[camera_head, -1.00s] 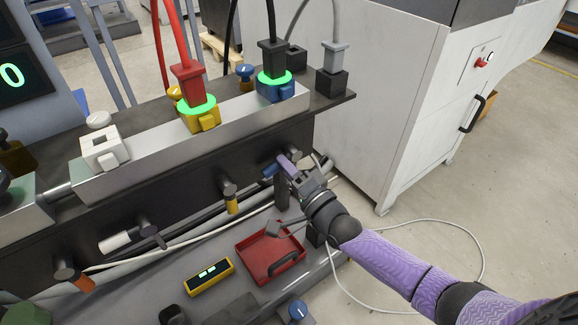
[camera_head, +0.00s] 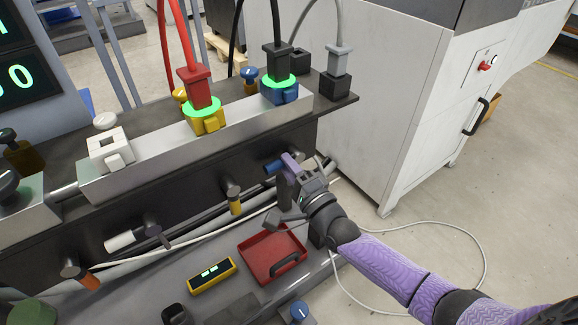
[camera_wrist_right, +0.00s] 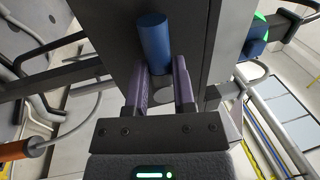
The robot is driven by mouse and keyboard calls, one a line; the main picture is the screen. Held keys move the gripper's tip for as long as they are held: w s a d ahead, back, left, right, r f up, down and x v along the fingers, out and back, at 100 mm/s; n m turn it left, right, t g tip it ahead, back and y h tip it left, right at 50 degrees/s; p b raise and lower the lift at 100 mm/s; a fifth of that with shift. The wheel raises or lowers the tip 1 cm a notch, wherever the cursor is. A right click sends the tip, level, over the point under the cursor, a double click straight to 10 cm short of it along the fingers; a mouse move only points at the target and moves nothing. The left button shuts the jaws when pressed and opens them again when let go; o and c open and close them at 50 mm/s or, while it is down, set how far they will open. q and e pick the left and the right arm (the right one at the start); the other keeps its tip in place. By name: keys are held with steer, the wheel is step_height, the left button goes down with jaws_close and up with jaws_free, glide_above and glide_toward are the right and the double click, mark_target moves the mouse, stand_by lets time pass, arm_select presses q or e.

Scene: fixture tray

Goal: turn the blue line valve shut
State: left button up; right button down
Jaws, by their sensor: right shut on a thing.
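The blue line valve handle (camera_head: 271,168) sticks out on the dark front panel, below the blue connector block (camera_head: 282,92), and points left in the head view. My right gripper (camera_head: 289,163) is shut on this handle, with purple fingers on either side of it. In the right wrist view, the blue handle (camera_wrist_right: 153,44) rises past the fingertips of the right gripper (camera_wrist_right: 160,82). The fingers hide part of the handle and its pivot. My left gripper is not in view.
Other valves with yellow (camera_head: 236,208), white (camera_head: 120,241) and orange (camera_head: 89,282) handles line the same panel. A red tray (camera_head: 250,247) and a yellow device (camera_head: 212,276) lie on the lower shelf. A white cabinet (camera_head: 400,110) stands right of the bench.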

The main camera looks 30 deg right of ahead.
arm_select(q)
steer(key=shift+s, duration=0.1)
arm_select(e)
steer(key=shift+c, duration=2.2)
jaws_free()
arm_select(q)
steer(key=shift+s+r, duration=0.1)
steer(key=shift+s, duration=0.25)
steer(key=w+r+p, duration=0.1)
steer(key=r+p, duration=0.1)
steer(key=p, duration=0.1)
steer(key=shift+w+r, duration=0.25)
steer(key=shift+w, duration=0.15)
arm_select(e)
steer(key=v, duration=1)
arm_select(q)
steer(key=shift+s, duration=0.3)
arm_select(e)
steer(key=shift+f, duration=0.15)
